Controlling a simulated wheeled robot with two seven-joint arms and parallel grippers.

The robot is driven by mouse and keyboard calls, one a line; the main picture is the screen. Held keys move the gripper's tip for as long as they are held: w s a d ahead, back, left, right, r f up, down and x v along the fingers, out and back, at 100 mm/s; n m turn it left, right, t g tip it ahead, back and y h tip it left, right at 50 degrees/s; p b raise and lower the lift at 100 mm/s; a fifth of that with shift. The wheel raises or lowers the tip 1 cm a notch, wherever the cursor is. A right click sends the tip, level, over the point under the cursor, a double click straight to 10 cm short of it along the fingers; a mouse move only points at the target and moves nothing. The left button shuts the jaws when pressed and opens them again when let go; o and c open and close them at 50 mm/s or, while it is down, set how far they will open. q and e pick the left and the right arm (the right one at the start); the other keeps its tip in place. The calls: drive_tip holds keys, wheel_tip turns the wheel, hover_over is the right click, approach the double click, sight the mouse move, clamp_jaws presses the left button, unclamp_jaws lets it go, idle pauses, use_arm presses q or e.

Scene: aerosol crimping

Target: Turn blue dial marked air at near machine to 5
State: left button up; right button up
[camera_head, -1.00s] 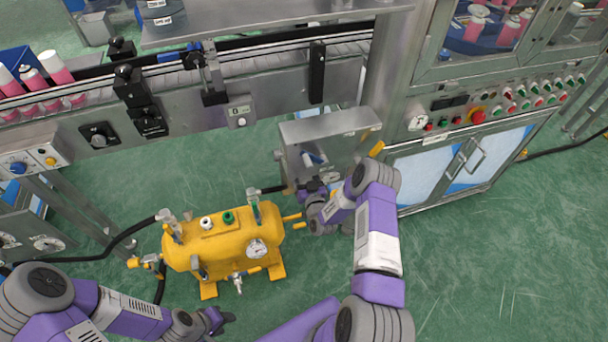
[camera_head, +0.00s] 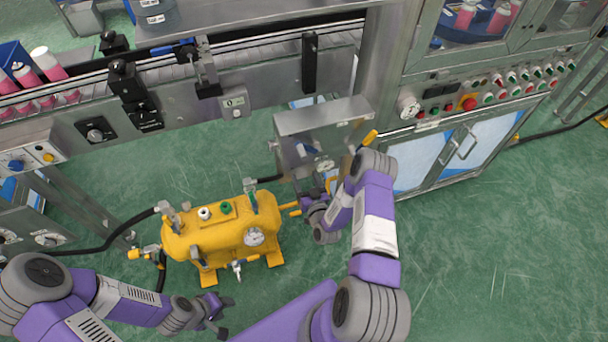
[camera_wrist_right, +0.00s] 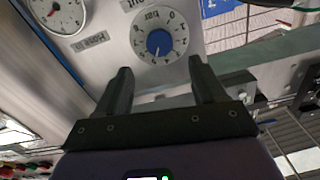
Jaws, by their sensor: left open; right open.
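The blue dial (camera_wrist_right: 159,42) sits in a white numbered ring on a grey panel in the right wrist view. A white mark on its knob points toward the lower edge of the ring; the number there is too small to read surely. My right gripper (camera_wrist_right: 160,68) is open, its fingertips below and on both sides of the dial, with nothing between them. In the head view my right gripper (camera_head: 326,180) is at the grey metal box (camera_head: 322,118), and the arm hides part of that area. My left gripper (camera_head: 222,316) is open and empty at the lower left.
A round gauge (camera_wrist_right: 58,14) is beside the dial. A yellow tank (camera_head: 205,238) with valves and hoses stands on the green floor left of my right gripper. A conveyor (camera_head: 250,66) runs behind. A cabinet with a button panel (camera_head: 480,98) stands at the right.

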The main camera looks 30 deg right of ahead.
idle(0.4)
drive_tip(key=s+a+n+g+y+p, duration=0.1)
drive_tip(key=s+a+g+y+p, duration=0.15)
drive_tip(key=a+g, duration=0.4)
drive_tip(key=s+a+g+y+p, duration=0.2)
drive_tip(key=s+a+g+y, duration=0.15)
drive_tip(key=a, duration=0.55)
drive_tip(key=s+a+r+g+y+p, duration=0.1)
drive_tip(key=s+a+g, duration=0.2)
drive_tip(key=s, duration=0.5)
drive_tip(key=s+a+r+g+y+p, duration=0.1)
drive_tip(key=s+a+g, duration=0.3)
drive_tip(key=s, duration=0.4)
drive_tip(key=shift+s+a+r+n, duration=0.35)
drive_tip(key=shift+r+n, duration=0.05)
drive_tip(key=shift+r, duration=0.35)
